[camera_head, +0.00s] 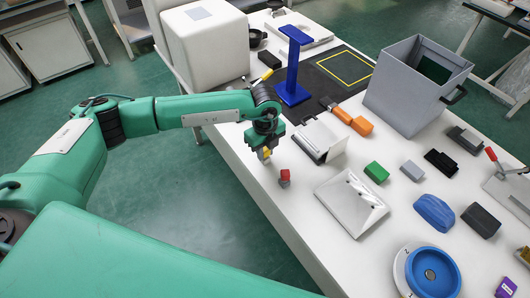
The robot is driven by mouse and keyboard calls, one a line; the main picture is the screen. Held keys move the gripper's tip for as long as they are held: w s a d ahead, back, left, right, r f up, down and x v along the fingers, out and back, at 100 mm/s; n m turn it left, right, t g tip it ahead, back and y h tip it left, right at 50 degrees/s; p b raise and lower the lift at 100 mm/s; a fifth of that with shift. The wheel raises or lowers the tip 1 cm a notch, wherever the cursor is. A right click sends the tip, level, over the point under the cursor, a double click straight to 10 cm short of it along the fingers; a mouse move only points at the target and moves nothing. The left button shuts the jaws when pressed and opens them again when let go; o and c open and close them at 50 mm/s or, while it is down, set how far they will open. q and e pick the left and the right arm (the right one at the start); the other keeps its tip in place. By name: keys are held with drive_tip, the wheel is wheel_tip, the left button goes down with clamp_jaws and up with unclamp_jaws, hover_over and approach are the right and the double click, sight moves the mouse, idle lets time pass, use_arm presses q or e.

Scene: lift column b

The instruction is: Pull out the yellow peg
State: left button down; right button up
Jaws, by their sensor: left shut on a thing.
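My left gripper (264,155) is over the left edge of the white table. It is shut on a small yellow piece, which I take to be the yellow peg (266,153); the fingers hide most of it. A small red block (285,174) with a grey lower part stands just right of and below the gripper in the picture, apart from it. I cannot tell whether the peg still touches a hole or holder. My right gripper is not in view.
A tilted white panel (351,202) and a white stand (318,140) are right of the gripper. A blue stand (293,65), an orange-handled tool (352,119) and a grey bin (405,90) are farther back. Several small blocks crowd the right side. The table's near-left edge is mostly bare.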

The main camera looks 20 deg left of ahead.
sight(265, 149)
use_arm(q)
drive_tip(key=shift+r+p, duration=0.35)
drive_tip(key=shift+r, duration=0.35)
drive_tip(key=shift+r+p, duration=1.6)
drive_tip(key=shift+r, duration=1.15)
